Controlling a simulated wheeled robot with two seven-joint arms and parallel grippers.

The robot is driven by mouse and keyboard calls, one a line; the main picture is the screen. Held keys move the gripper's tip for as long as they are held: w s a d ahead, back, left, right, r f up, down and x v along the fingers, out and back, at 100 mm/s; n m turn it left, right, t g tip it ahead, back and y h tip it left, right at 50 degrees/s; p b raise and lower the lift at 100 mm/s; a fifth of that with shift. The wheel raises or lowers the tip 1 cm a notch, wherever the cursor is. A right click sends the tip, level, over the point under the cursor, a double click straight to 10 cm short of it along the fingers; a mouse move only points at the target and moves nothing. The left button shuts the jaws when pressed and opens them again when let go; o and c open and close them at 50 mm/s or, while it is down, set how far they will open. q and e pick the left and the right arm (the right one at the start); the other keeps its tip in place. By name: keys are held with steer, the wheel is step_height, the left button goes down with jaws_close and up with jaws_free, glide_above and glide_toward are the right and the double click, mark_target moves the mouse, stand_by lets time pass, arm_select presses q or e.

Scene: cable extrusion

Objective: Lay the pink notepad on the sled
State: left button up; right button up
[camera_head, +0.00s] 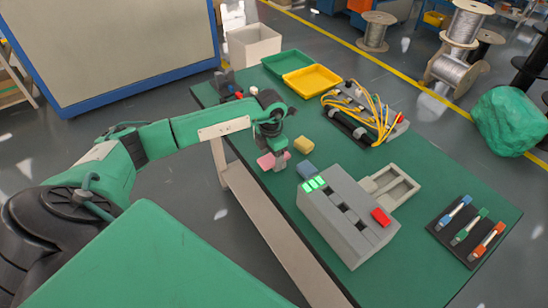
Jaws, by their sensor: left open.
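The pink notepad (265,161) lies near the left edge of the green table. My left gripper (279,166) is open and reaches down over the notepad, hiding its middle; pink shows on both sides of the fingers. I cannot tell whether the fingers touch it. A pale beige-grey frame with a sunken middle, which looks like the sled (411,192), sits against the right side of a grey machine and is empty. My right gripper is not in view.
A yellow block (303,145) and a blue block (306,170) lie close to my gripper. The grey machine (345,222) with green and red buttons stands between notepad and sled. A device with yellow cables (352,128), trays and a dark tool rack (446,237) surround clear table.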

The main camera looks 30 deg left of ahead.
arm_select(q)
steer(key=c, duration=1.2)
steer(key=shift+o, duration=0.2)
steer(key=shift+r, duration=0.1)
